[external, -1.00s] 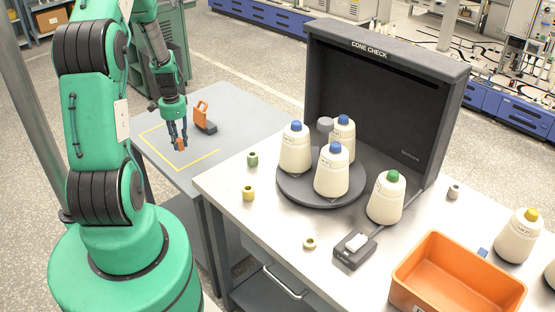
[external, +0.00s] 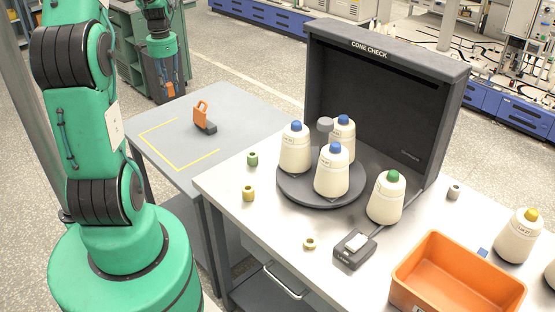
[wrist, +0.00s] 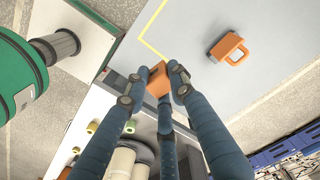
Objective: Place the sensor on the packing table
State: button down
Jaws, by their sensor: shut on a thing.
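My gripper (external: 166,82) is raised near the far left edge of the grey table. Its blue fingers are shut on a small orange block (wrist: 158,80), which looks to be the sensor; the block also shows between the fingertips in the external view (external: 170,89). The grey packing table (external: 240,102) has a yellow corner marking (external: 180,166) on its top. In the wrist view the table (wrist: 200,25) fills the upper right, with the marking (wrist: 150,48) close to the block. The fingers hide part of the block.
The table inside the marking is clear.

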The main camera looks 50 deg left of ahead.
aim_at(171, 84)
jog(key=r, duration=1)
jog(key=shift+w+d, duration=0.25)
jog(key=shift+w, duration=0.05)
jog(key=w+d+m, duration=0.6)
jog(key=w+d, duration=1.9)
jog(key=d, duration=0.3)
jog(key=w+d+m+b, duration=0.1)
jog(key=w+d+m, duration=0.15)
jog(key=d, duration=1.15)
jog(key=w+d+m, duration=0.2)
jog(key=w+d, duration=0.2)
jog(key=d, duration=0.9)
jog(key=s+d+m, duration=0.2)
jog(key=s+d, duration=0.1)
jog(key=d, duration=0.9)
jog(key=s+d+m, duration=0.1)
jog(key=s+d, duration=0.1)
jog(key=d, duration=1.1)
jog(key=s+d+m, duration=0.2)
jog(key=s+d, duration=0.1)
jog(key=d, duration=0.9)
notch_tip(171, 84, down, 18)
jog(key=shift+w+a, duration=0.2)
jog(key=shift+w, duration=0.05)
jog(key=shift+f, duration=0.1)
